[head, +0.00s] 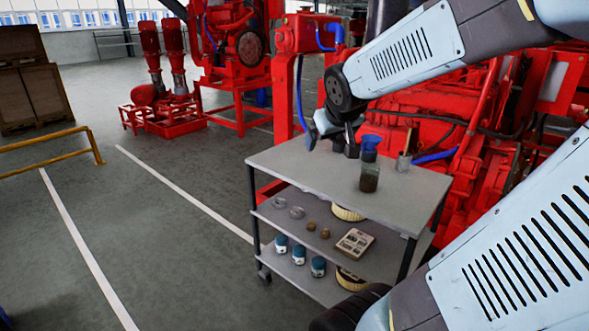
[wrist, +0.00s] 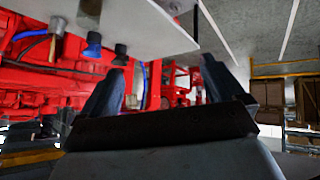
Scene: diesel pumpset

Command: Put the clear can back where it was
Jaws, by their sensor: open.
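The arm hides part of the area behind the cart.
A small cup with a brush (head: 403,162) stands right of the can. A small dark thing (wrist: 120,52) shows beside the can in the wrist view. The lower shelves hold jars and a boxed set (head: 354,242). Red machinery (head: 430,110) stands close behind. The cart top's front left is clear.

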